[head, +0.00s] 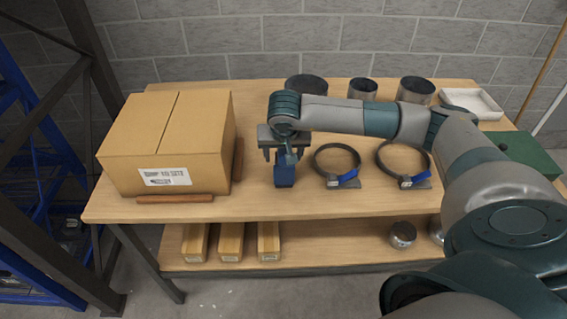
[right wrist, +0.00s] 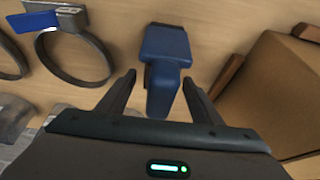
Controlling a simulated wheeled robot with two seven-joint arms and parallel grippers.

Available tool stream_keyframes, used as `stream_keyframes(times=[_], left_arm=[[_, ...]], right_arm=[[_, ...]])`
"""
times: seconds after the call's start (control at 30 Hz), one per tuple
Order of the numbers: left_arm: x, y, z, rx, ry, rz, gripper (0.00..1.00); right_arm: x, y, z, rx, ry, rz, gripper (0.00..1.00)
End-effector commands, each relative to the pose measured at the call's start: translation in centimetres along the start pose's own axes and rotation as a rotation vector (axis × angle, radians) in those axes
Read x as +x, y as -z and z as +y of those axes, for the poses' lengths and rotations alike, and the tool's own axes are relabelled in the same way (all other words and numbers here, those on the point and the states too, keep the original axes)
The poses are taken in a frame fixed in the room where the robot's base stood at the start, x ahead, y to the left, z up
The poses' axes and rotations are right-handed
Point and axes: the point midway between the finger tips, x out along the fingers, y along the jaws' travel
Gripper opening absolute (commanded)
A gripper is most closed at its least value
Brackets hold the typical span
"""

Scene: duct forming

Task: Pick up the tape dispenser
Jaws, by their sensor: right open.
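The blue tape dispenser (head: 285,172) stands on the wooden table to the right of the cardboard box. It also shows in the right wrist view (right wrist: 165,57), between and just beyond my fingers. My right gripper (head: 284,156) is directly above it, pointing down, with its upper part partly hidden by the gripper in the head view. In the right wrist view my right gripper (right wrist: 158,82) is open, one finger on each side of the dispenser's narrow end, with gaps visible. My left gripper is in neither view.
A cardboard box (head: 165,140) with brown wooden bars (head: 175,198) along its base stands left. Two ring clamps (head: 337,160) with blue parts lie right. Metal cylinders (head: 362,88), a white tray (head: 472,101) and a green box (head: 527,152) are behind and right. The table front is clear.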

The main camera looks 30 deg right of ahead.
Motion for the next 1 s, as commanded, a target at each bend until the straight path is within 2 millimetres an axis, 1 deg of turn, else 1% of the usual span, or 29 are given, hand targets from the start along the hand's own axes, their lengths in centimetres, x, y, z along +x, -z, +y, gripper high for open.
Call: stream_keyframes(times=[0.23,0.27,0.3,0.37,0.4,0.47,0.5,0.83,1.0], left_arm=[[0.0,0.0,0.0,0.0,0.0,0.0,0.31],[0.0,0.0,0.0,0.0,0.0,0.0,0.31],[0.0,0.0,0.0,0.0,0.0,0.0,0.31],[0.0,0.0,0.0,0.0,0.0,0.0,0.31],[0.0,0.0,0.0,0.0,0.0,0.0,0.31],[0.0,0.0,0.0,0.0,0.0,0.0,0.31],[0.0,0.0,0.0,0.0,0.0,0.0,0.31],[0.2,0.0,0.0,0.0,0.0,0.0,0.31],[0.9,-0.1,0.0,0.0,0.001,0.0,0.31]], right_arm=[[0.0,0.0,0.0,0.0,0.0,0.0,0.59],[0.0,0.0,0.0,0.0,0.0,0.0,0.57],[0.0,0.0,0.0,0.0,0.0,0.0,0.47],[0.0,0.0,0.0,0.0,0.0,0.0,0.33],[0.0,0.0,0.0,0.0,0.0,0.0,0.23],[0.0,0.0,0.0,0.0,0.0,0.0,0.09],[-0.1,0.1,0.0,0.0,0.001,0.001,0.05],[-0.3,0.1,0.0,0.0,0.001,0.001,0.05],[-1.2,0.6,-0.1,0.001,0.003,0.004,0.05]])
